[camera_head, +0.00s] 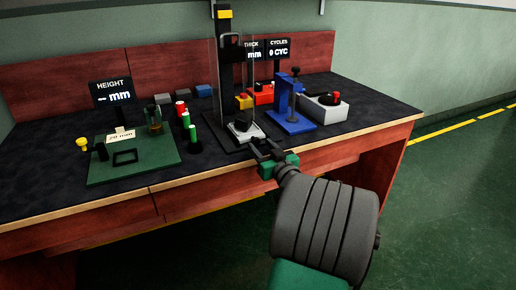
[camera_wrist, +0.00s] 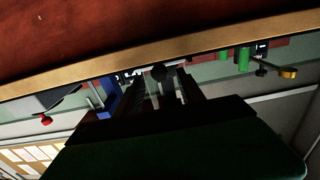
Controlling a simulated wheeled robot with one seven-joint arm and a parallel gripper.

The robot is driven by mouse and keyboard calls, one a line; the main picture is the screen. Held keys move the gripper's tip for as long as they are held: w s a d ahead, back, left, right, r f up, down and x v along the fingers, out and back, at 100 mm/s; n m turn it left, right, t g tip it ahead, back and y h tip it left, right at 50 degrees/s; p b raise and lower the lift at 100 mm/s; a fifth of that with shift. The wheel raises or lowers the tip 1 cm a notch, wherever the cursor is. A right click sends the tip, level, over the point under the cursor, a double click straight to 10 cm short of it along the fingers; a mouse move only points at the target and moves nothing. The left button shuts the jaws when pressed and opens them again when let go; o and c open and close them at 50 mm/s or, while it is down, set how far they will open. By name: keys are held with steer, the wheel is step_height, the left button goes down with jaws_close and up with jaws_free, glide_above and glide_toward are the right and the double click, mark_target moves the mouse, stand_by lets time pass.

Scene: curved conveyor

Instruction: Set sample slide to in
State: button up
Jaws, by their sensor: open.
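The sample slide appears to be the light grey plate (camera_head: 241,133) with a black knob (camera_head: 244,118) at the foot of the tall black test stand (camera_head: 225,70). It sticks out at the front of the stand's base. My gripper (camera_head: 263,146) is open and empty at the table's front edge, just in front and to the right of the slide. In the wrist view the black knob (camera_wrist: 159,73) shows between the fingers of my gripper (camera_wrist: 163,86), beyond them. I cannot tell the exact gap.
A blue press (camera_head: 289,110) and a grey box with a red knob (camera_head: 325,107) stand right of the stand. The wooden table edge (camera_head: 325,142) runs close to my gripper.

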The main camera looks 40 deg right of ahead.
steer(key=shift+x, duration=1.35)
steer(key=shift+c, duration=0.6)
jaws_close()
